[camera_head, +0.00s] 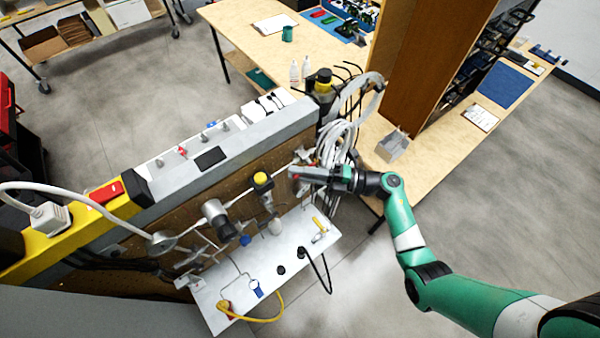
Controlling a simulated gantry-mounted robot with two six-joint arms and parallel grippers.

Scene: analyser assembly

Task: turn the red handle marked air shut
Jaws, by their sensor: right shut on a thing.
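My right gripper (302,172) reaches in from the right at the far right end of the brown pegboard panel (150,242). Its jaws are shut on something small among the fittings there. A small spot of red shows at the jaw tips, which fits the red handle (296,177), but the gripper covers most of it. I cannot read any air marking or tell how far the handle is turned. My left gripper is not in view.
White coiled hoses (338,140) hang close behind my right gripper. A yellow-capped fitting (262,181) and a grey cylinder (215,212) stick out of the panel to the left. Below is a white shelf (255,265) with loose cables. Wooden tables stand behind.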

